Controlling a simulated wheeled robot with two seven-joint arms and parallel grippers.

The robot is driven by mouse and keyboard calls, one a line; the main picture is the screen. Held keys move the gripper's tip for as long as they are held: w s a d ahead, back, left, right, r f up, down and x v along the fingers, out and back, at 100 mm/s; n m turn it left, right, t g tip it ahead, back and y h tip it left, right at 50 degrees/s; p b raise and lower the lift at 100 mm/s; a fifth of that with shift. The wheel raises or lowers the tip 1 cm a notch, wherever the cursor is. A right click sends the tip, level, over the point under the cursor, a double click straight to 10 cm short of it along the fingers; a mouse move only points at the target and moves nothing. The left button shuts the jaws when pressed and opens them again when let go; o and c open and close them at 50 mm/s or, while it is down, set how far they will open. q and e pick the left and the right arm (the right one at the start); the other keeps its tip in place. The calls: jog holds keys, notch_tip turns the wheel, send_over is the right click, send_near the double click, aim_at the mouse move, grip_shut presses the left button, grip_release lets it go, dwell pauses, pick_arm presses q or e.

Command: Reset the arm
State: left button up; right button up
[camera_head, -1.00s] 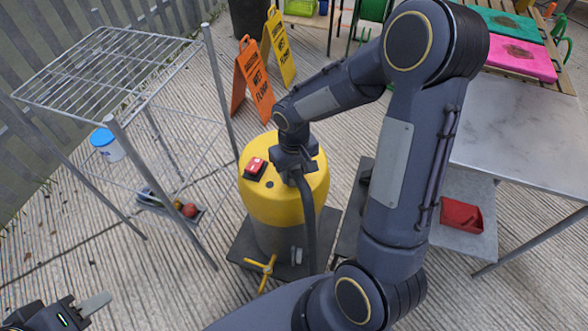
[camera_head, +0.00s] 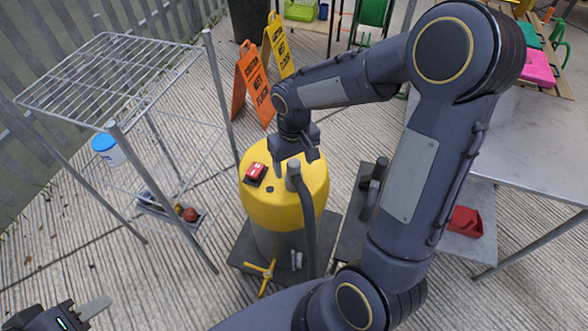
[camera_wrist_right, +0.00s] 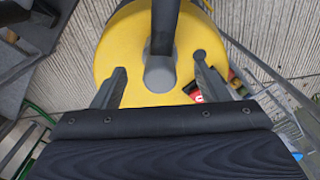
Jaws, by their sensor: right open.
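My right arm reaches across the middle of the head view, and its gripper (camera_head: 295,164) hangs pointing down over the yellow machine (camera_head: 258,201). The right gripper is open and empty. In the right wrist view its two fingers (camera_wrist_right: 159,72) stand wide apart, with the machine's grey cap and dark hose (camera_wrist_right: 160,70) between and beyond them. A red switch (camera_head: 255,172) sits on the machine's top, left of the gripper. My left gripper (camera_head: 80,318) is at the bottom left corner, mostly cut off; one pale finger shows.
A wire rack (camera_head: 115,62) stands at the left, with a blue-lidded tub (camera_head: 107,150) by it. Orange (camera_head: 253,82) and yellow (camera_head: 279,45) wet-floor signs stand behind the machine. A metal table (camera_head: 540,145) is at the right, with a red container (camera_head: 465,221) below.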

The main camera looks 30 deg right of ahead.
jog(key=shift+r, duration=1)
jog(key=s+a+r+t+y+p, duration=0.2)
jog(key=s+r, duration=0.4)
jog(key=s, duration=0.2)
jog(key=s+a+r+m+t+y+p, duration=0.1)
jog(key=s+a+r+t+p, duration=0.1)
jog(key=s+r, duration=0.5)
jog(key=shift+s+m+t+y, duration=0.3)
jog(key=shift+s+t+y, duration=0.1)
jog(key=shift+s+t, duration=0.45)
